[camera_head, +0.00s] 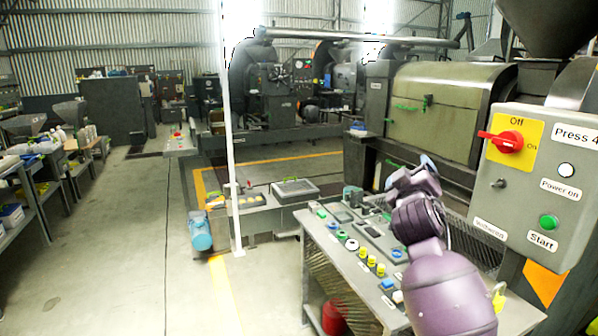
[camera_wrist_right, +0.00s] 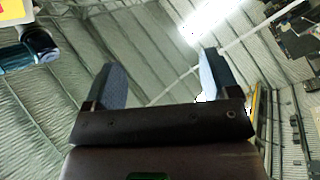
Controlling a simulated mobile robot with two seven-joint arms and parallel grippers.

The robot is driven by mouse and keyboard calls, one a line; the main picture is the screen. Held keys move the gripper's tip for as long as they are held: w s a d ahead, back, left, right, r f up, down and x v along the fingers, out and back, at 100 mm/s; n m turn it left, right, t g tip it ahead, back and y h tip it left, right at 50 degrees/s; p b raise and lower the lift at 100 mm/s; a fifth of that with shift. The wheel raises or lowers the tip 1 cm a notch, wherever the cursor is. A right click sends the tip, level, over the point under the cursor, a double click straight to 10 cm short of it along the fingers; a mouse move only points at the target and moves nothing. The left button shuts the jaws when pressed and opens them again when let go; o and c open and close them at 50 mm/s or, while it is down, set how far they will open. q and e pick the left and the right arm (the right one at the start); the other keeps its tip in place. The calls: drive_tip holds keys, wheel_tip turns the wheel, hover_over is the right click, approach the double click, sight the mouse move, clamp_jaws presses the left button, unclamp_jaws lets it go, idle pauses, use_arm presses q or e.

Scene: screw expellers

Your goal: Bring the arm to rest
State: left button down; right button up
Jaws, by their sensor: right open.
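My right arm (camera_head: 445,285) reaches up from the bottom right of the head view, over the control desk. Its gripper (camera_head: 408,172) is in front of the press and left of the control box. In the right wrist view the gripper (camera_wrist_right: 160,80) shows two blue-grey fingers spread wide. Nothing is between them, and the corrugated roof shows beyond. My left gripper is in neither view.
The grey control box (camera_head: 530,190) marked "Press 4" stands at right, with a red rotary switch (camera_head: 503,141) and green button (camera_head: 548,221). The desk (camera_head: 345,285) carries several buttons. A white post (camera_head: 230,130) rises left of it. Open floor (camera_head: 115,240) lies left.

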drive_tip(key=s+f+m+g+y, duration=0.1)
drive_tip(key=s+f+y, duration=0.1)
drive_tip(key=s+f, duration=0.45)
drive_tip(key=s+f+y, duration=0.2)
drive_tip(key=s+f, duration=0.1)
drive_tip(key=f, duration=0.7)
drive_tip(key=s+f+m+g+y, duration=0.1)
drive_tip(key=s+f+y, duration=0.1)
drive_tip(key=s+f, duration=0.45)
drive_tip(key=s+d+f+m+g, duration=0.2)
drive_tip(key=s+f+g, duration=0.3)
drive_tip(key=s+f, duration=1.7)
drive_tip(key=shift+s+d+f+m+g+h, duration=0.35)
drive_tip(key=shift+s+d, duration=0.35)
drive_tip(key=shift+s, duration=0.55)
